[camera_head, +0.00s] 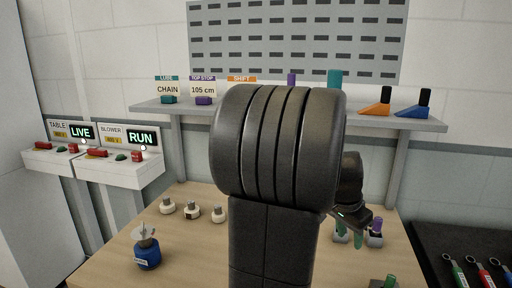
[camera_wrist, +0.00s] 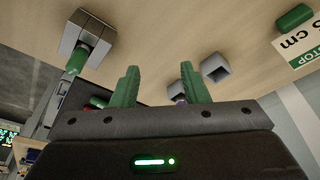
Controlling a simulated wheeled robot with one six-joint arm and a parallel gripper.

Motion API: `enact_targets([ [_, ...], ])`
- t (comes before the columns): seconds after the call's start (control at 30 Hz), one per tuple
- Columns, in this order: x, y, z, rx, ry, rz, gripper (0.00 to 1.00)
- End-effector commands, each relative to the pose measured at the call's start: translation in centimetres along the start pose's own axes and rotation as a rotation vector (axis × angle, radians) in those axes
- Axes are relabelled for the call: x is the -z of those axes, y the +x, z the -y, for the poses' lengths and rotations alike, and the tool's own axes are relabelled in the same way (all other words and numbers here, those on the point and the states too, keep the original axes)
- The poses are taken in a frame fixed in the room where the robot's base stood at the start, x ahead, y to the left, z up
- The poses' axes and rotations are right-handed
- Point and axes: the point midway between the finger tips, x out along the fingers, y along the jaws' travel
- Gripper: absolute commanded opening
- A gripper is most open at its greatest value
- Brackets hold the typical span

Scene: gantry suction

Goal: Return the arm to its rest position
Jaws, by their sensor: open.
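My arm fills the middle of the head view, with its thick dark joint hiding part of the table and shelf. My gripper (camera_wrist: 160,84) shows in the wrist view with its two green fingers apart and nothing between them. In the head view the gripper end hangs low over the right part of the wooden table (camera_head: 195,248), mostly hidden behind my arm. A grey holder (camera_wrist: 88,40) with a green piece in it is beyond the fingers in the wrist view. A hollow grey socket (camera_wrist: 215,67) lies to the right of the fingers.
Two control boxes reading LIVE (camera_head: 81,132) and RUN (camera_head: 140,137) stand at left. A blue pot (camera_head: 147,256) and several white knobbed pieces (camera_head: 191,209) are on the table. A grey shelf (camera_head: 430,125) carries signs and coloured blocks. Coloured-handled tools (camera_head: 484,277) lie on a dark surface at right.

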Motion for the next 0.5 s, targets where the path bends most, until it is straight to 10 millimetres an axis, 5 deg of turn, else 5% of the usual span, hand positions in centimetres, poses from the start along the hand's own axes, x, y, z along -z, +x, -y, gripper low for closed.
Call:
enact_targets([
  [0.5, 5.8, 1.4, 6.0, 0.0, -0.001, 0.0, 0.41],
])
